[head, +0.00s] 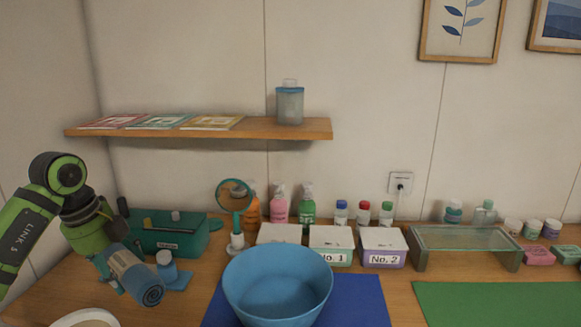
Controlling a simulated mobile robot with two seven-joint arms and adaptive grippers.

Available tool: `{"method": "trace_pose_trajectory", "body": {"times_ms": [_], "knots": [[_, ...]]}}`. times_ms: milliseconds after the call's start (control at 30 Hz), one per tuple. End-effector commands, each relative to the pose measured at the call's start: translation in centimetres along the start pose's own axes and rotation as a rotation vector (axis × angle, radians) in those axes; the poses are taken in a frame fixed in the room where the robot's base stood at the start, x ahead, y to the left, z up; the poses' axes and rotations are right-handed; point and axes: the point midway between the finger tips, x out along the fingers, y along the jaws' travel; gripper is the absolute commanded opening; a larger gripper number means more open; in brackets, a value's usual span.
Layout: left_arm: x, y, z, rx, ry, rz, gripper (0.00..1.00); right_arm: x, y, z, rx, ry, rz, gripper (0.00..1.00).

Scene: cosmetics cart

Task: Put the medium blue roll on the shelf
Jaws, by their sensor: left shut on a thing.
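A medium blue roll (138,278), like a rolled towel with a spiral end, is at the lower left. My left gripper (118,258) is shut on it, and the roll tilts down to the right. It appears to be in front of the teal box; its exact height over the table cannot be told. The wooden shelf (250,128) is on the wall above and behind. It holds several flat magazines (156,122) on its left and a blue-lidded jar (290,104) on its right. My right gripper is not in view.
A teal box (165,232), a small bottle on a blue stand (167,270) and a round mirror (236,200) are near the roll. A large blue bowl (278,285) stands on a blue mat (360,300). Bottles and labelled boxes line the back. The shelf has bare room between magazines and jar.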

Motion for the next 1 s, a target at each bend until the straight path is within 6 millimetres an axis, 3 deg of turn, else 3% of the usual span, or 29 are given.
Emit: {"method": "trace_pose_trajectory", "body": {"times_ms": [167,533,767,1000], "knots": [[1.3,-0.8,-2.5,0.420,0.096,-0.001,0.28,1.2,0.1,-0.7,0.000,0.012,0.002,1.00],[4.6,-1.3,-8.2,1.406,0.320,0.004,0.28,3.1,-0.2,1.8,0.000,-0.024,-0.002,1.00],[7.0,-0.5,-11.9,2.049,0.469,0.007,0.28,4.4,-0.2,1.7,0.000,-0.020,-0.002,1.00],[9.9,1.6,-15.8,2.777,0.639,0.007,0.28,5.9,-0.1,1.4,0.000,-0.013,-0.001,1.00]]}}
